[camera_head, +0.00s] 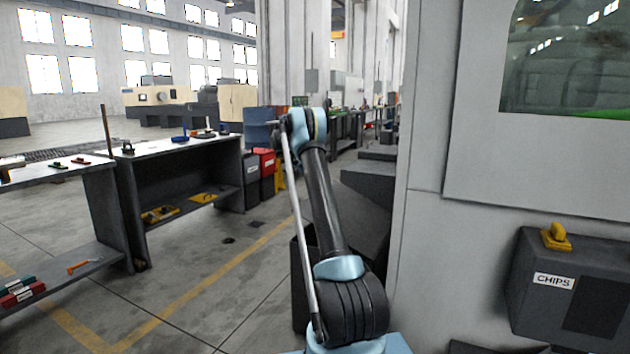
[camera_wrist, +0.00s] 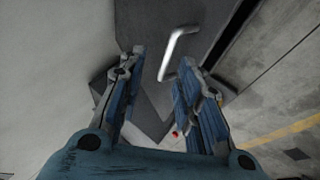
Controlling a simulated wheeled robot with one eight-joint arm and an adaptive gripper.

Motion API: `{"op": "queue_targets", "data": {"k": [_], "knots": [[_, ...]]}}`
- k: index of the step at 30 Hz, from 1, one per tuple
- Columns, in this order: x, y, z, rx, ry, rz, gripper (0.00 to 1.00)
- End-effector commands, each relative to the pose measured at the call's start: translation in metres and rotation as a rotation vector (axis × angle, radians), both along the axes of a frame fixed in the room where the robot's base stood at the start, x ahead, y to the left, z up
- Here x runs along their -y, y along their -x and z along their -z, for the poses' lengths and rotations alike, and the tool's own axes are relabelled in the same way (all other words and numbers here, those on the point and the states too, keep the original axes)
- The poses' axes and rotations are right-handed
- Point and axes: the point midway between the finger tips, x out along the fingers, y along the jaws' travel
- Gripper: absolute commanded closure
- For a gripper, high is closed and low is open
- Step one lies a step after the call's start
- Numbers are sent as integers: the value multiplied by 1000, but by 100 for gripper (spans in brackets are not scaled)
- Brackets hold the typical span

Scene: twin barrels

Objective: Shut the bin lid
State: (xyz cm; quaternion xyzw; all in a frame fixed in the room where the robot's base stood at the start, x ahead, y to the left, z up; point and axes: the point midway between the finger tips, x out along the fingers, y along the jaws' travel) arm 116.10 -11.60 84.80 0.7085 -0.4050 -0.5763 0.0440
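A dark grey bin (camera_head: 300,285) stands behind my arm in the head view, mostly hidden by it. A dark slanted panel (camera_head: 366,215), seemingly its lid, rises right of the arm. In the wrist view, a dark grey panel (camera_wrist: 140,31) carries a pale bent bar handle (camera_wrist: 178,50). My gripper (camera_wrist: 152,62) is open, with blue fingers apart and nothing held between them. The handle appears beyond the fingertips, close to the right one; I cannot tell whether they touch. The gripper does not show in the head view.
A pale machine wall (camera_head: 430,160) stands close on the right, with a dark box labelled CHIPS (camera_head: 560,290). Workbenches (camera_head: 185,150) with tools stand at left.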

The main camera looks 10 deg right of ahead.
Motion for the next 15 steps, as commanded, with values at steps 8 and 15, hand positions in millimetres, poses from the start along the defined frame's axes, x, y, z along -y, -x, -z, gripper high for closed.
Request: {"op": "queue_targets", "data": {"k": [8,15], "knots": [[-13,-3,-8,1,0,1,68],[-25,-5,-15,1,0,-1,68]]}}
